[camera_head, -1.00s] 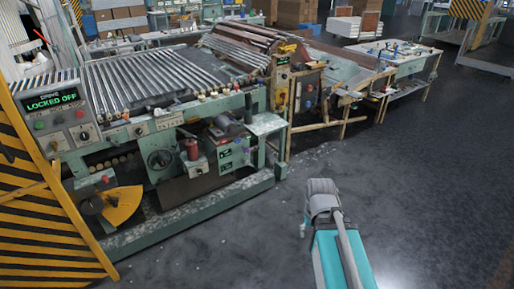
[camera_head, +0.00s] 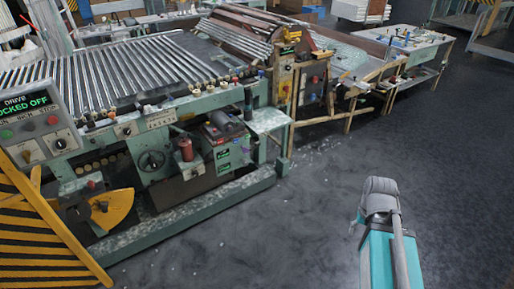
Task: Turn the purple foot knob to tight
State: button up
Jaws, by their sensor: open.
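A grey and teal part of my own body shows at the lower right, over bare floor and apart from the machine. My gripper's fingers do not show.
A control panel (camera_head: 60,143) reading "DRIVE ...OCKED OFF" is at the left edge. A yellow-black striped barrier (camera_head: 45,245) stands at the lower left. A wood-legged bench (camera_head: 345,112) and a white-topped table (camera_head: 420,45) continue at the back. The dark floor (camera_head: 270,235) in front is clear.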

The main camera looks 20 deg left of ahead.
aim_at(246, 150)
jog(key=u, duration=0.25)
jog(key=i, duration=1)
jog(key=u, duration=0.8)
